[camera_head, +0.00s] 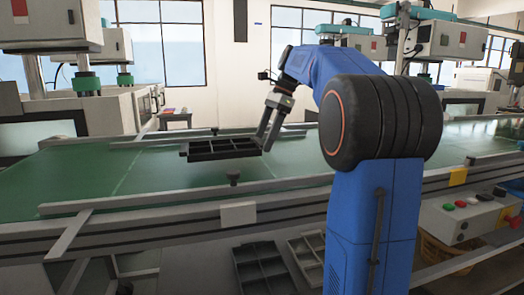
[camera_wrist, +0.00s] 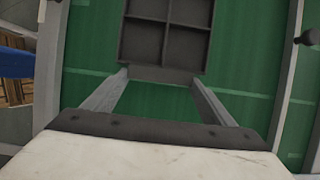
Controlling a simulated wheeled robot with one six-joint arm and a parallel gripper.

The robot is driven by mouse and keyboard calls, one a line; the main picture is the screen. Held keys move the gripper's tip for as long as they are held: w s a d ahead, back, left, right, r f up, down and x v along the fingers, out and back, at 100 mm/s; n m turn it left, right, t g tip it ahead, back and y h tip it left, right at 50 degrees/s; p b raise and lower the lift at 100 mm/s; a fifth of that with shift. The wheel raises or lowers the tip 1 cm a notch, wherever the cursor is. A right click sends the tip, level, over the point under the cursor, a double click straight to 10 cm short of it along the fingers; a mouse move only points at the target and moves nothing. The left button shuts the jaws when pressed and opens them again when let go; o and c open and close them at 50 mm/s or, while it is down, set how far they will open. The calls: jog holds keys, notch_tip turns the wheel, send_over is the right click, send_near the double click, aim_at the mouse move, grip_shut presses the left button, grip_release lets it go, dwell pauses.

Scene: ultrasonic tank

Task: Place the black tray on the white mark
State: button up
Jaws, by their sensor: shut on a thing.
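The black tray (camera_head: 222,155), a shallow open box with several compartments, is over the far part of the green conveyor belt (camera_head: 85,188). My gripper (camera_head: 263,142) is shut on its right end. In the wrist view, the fingers (camera_wrist: 160,76) reach the near wall of the tray (camera_wrist: 165,45), which lies ahead over green belt. The tray looks about level and empty; I cannot tell whether it touches the belt. Thin pale lines (camera_head: 126,176) cross the belt left of the tray; I cannot tell whether these are the white mark.
Below the belt lie another dark tray (camera_head: 262,270) and a pale tray (camera_head: 308,258). A button box (camera_head: 468,215) is at the right. The belt's left part is clear.

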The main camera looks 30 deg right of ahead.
jog(key=shift+f, duration=2.05)
jog(key=o, duration=1.2)
jog(key=shift+v, duration=6)
jog(key=shift+s, duration=0.15)
